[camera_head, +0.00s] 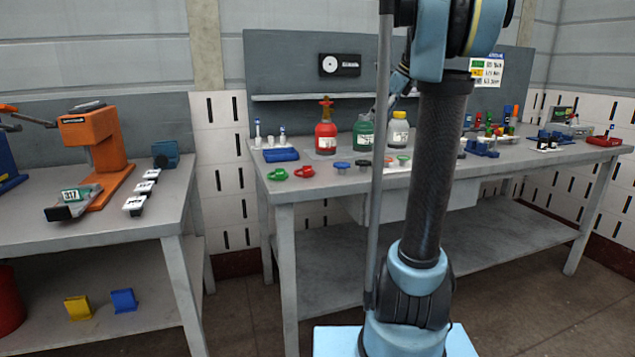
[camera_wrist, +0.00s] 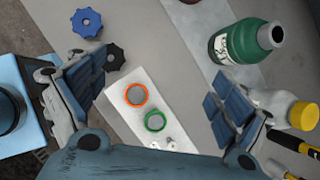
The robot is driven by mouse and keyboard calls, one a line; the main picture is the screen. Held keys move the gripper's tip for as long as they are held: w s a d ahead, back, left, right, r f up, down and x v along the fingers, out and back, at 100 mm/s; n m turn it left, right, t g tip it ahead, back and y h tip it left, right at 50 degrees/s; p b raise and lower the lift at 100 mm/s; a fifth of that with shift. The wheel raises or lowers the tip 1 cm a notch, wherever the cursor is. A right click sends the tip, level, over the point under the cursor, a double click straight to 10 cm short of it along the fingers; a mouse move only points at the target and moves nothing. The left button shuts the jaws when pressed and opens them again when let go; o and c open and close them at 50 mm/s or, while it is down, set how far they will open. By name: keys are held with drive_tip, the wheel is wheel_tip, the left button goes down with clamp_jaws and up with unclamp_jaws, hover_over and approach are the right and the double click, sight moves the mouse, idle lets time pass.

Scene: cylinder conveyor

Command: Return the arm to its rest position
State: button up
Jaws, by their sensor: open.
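My gripper (camera_wrist: 166,92) is open and empty in the wrist view, with its two blue-padded fingers spread wide above the workbench. Between the fingers an orange ring (camera_wrist: 136,95) and a green ring (camera_wrist: 155,121) lie on a white strip. A green bottle (camera_wrist: 242,43) stands beyond the right finger. In the head view my arm (camera_head: 440,150) rises in front of the back workbench (camera_head: 330,190), and its upper part leaves the top of the picture. The gripper is mostly hidden behind the arm there.
A red bottle (camera_head: 326,136), the green bottle (camera_head: 366,134) and a yellow-capped bottle (camera_head: 398,131) stand on the back bench. Red and green caps lie near its front edge. A left bench (camera_head: 100,225) carries an orange press (camera_head: 98,150). Floor shows between the benches.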

drive_tip(key=s+a+f+n+h, duration=0.1)
drive_tip(key=s+f+n+h, duration=0.1)
drive_tip(key=s+f+n, duration=0.9)
drive_tip(key=s+a+f+n+g+h, duration=0.1)
drive_tip(key=s+f+n+h, duration=0.1)
drive_tip(key=s+f+n, duration=1)
drive_tip(key=s+f, duration=1)
drive_tip(key=s, duration=0.4)
drive_tip(key=shift+a+f+h, duration=0.15)
drive_tip(key=shift+a+h, duration=0.15)
drive_tip(key=shift+h, duration=0.1)
